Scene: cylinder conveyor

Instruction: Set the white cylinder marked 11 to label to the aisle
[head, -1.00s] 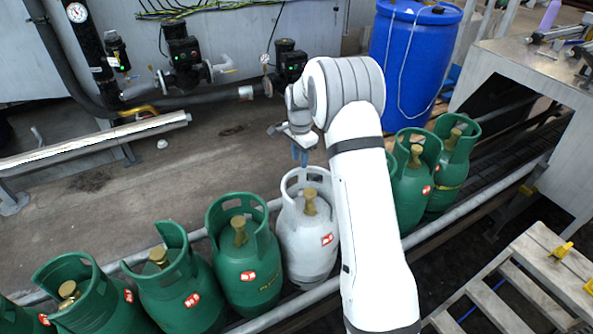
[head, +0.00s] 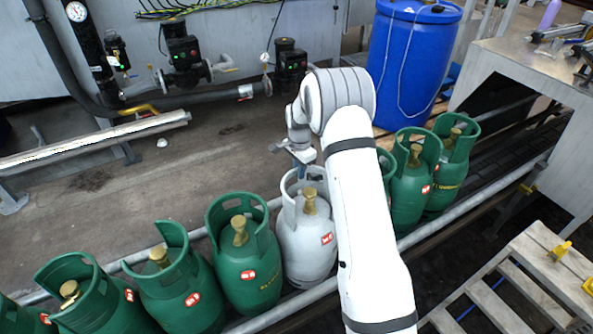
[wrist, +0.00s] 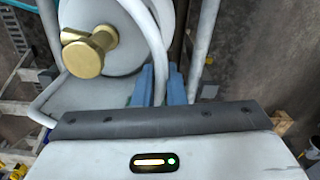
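The white cylinder (head: 305,245) stands upright in the row, with a brass valve (head: 310,200), an open collar and a red label on its lower right side. I cannot read its number. My gripper (head: 304,158) is at the top of its collar, at the back. In the wrist view, the blue fingertips of my gripper (wrist: 160,85) stand close on either side of the white collar rim (wrist: 150,30), and the brass valve (wrist: 88,54) is to their left. Whether the fingers press on the rim does not show. My arm hides part of the row to the right.
Green cylinders stand close on the left (head: 245,265) and on the right (head: 408,190), between metal rails (head: 440,236). A blue drum (head: 410,65) is behind. A slatted wooden platform (head: 520,265) is at lower right. The floor behind the row is mostly clear.

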